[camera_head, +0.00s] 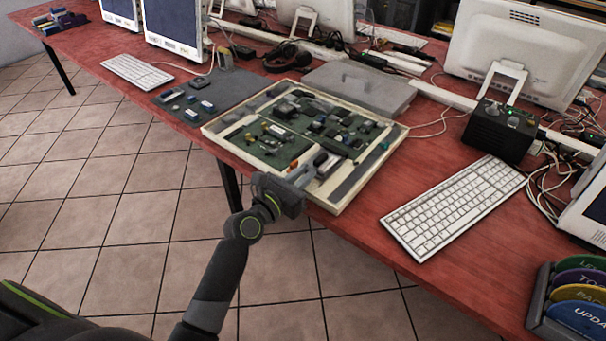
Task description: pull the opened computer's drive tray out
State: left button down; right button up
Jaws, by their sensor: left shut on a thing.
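The opened computer (212,133) lies flat on the red table as a shallow pale case, with green circuit boards inside. My left gripper (303,177) reaches in from the front, over the case's near edge. It is shut on a small grey part at the front of the case, which looks like the drive tray (326,162). The fingers partly hide the tray, and I cannot tell how far it sits out of its bay. My right gripper is not in view.
A flat grey panel (359,88) lies behind the case, and a dark mat (222,94) with small parts lies to its left. A white keyboard (455,207) and a black box (499,132) stand to the right. Cables run along the back. The table's front edge is close to the case.

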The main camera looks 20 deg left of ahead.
pick_arm(q)
jog(key=p+v, duration=0.1)
jog(key=v, duration=0.2)
jog(key=shift+s+a, duration=0.1)
jog(key=shift+f, duration=0.15)
jog(key=c, duration=1.4)
grip_release()
jog(key=shift+s, duration=0.15)
